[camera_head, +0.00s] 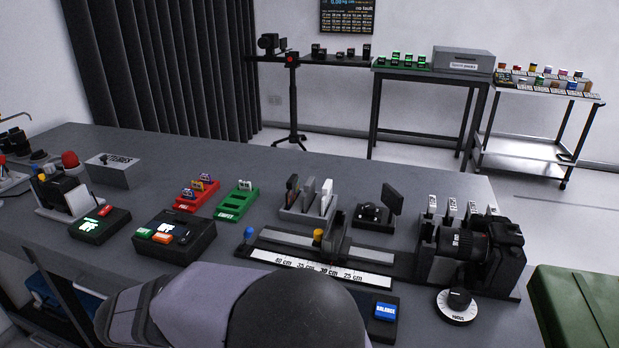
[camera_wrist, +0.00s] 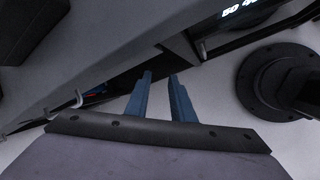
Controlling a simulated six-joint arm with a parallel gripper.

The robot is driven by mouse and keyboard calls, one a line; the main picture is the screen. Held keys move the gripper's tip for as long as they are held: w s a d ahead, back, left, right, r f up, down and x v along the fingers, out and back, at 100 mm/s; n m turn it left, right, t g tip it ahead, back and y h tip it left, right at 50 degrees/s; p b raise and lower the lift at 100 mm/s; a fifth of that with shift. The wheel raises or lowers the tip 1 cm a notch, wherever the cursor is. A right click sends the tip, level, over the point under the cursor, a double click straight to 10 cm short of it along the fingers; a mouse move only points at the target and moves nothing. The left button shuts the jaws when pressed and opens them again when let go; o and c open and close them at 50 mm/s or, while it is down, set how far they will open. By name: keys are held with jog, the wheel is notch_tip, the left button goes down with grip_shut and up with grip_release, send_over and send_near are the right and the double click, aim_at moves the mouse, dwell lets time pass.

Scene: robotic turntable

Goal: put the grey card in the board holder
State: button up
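A grey card (camera_head: 309,189) stands upright in a grey slotted rack in the middle of the bench, between a dark card (camera_head: 292,186) and a white card (camera_head: 327,196). In front of the rack, a grey upright piece (camera_head: 338,233) sits on a scaled rail; it may be the board holder, but I cannot tell for certain. My gripper shows in the wrist view (camera_wrist: 160,80), with its two blue fingers apart and nothing between them. The wrist view shows neither the card nor the holder clearly. In the head view my arm hides the gripper.
A black camera (camera_head: 485,240) stands at the rail's right end, behind a focus dial (camera_head: 457,302). A black device with a tilted panel (camera_head: 391,198) is right of the rack. Red (camera_head: 197,195) and green (camera_head: 237,203) trays lie to its left. A green case (camera_head: 580,305) is at lower right.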

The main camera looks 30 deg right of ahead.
jog(key=w+a+r+n+t+p, duration=0.1)
jog(key=w+a+r+n+p, duration=0.1)
jog(key=r+p, duration=0.3)
jog(key=w+a+r+n+t+p, duration=0.1)
jog(key=w+a+r+n+p, duration=0.15)
jog(key=r, duration=0.45)
notch_tip(320, 180, up, 12)
jog(key=n+t+h+b, duration=0.2)
jog(key=t+h, duration=0.3)
jog(key=h, duration=0.5)
send_over(307, 188)
jog(key=a, duration=0.1)
jog(key=shift+s+a+r, duration=0.1)
jog(key=shift+s+r, duration=0.1)
jog(key=shift+s, duration=0.25)
jog(key=shift+d+h, duration=0.2)
jog(key=shift+h, duration=0.1)
notch_tip(307, 188, down, 8)
jog(key=shift+r, duration=0.15)
jog(key=shift+w+f, duration=0.15)
jog(key=shift+f, duration=0.05)
jog(key=shift+p+x, duration=0.9)
jog(key=shift+x, duration=2.75)
jog(key=shift+r, duration=0.1)
